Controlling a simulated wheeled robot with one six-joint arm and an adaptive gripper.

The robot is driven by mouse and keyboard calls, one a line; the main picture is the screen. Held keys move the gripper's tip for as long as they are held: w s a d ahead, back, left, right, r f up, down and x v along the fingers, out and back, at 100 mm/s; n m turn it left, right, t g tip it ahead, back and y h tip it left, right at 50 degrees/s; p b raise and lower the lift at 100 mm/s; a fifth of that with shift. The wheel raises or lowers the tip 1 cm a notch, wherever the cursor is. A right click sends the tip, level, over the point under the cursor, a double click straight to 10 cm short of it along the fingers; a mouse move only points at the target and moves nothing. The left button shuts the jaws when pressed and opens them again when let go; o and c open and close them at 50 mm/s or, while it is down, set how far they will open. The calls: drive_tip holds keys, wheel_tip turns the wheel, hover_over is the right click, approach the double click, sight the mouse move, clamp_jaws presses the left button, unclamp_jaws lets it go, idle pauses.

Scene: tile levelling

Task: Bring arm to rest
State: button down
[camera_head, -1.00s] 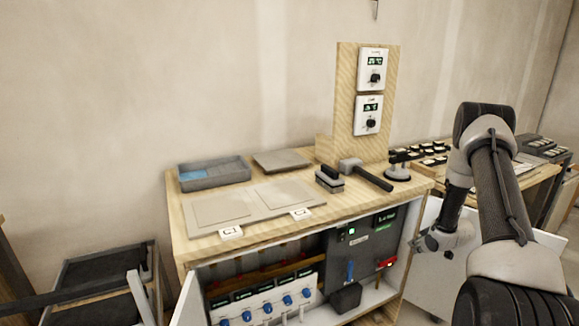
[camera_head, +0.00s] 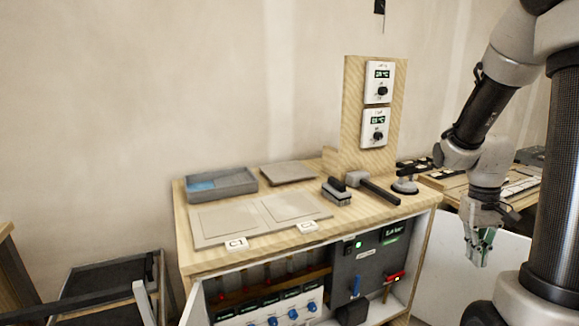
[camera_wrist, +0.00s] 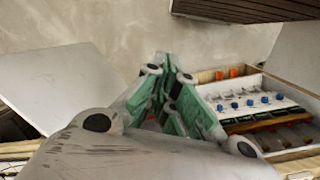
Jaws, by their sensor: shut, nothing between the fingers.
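My gripper (camera_head: 480,250) hangs at the right of the head view, fingers pointing down, to the right of the wooden cabinet and clear of it. Its green-padded fingers are together and hold nothing. In the wrist view my gripper (camera_wrist: 172,80) points away toward the wall, with its fingertips close together. My arm stands bent in front of the right side of the head view, with its upper links raised. Part of the arm is cut off by the frame's top and right edges.
The wooden cabinet (camera_head: 190,248) carries a grey tray (camera_head: 235,187), flat tiles (camera_head: 228,215), a brush (camera_head: 337,191), a mallet (camera_head: 380,190) and a suction cup (camera_head: 404,186). Its open lower part shows blue-knobbed valves (camera_head: 292,314). A second table (camera_head: 450,188) stands behind my arm.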

drive_tip(key=s+a+r+n+t, duration=0.1)
drive_tip(key=s+a+r+t, duration=0.2)
drive_tip(key=r, duration=0.5)
drive_tip(key=s+a+r+n+t, duration=0.1)
drive_tip(key=s+a+r+t, duration=0.2)
drive_tip(key=s+a+r, duration=0.3)
wheel_tip(320, 180, up, 2)
drive_tip(key=shift+a+r+y, duration=0.15)
drive_tip(key=shift+a+y, duration=0.15)
drive_tip(key=shift+a, duration=0.9)
drive_tip(key=shift+s, duration=0.1)
idle(5.2)
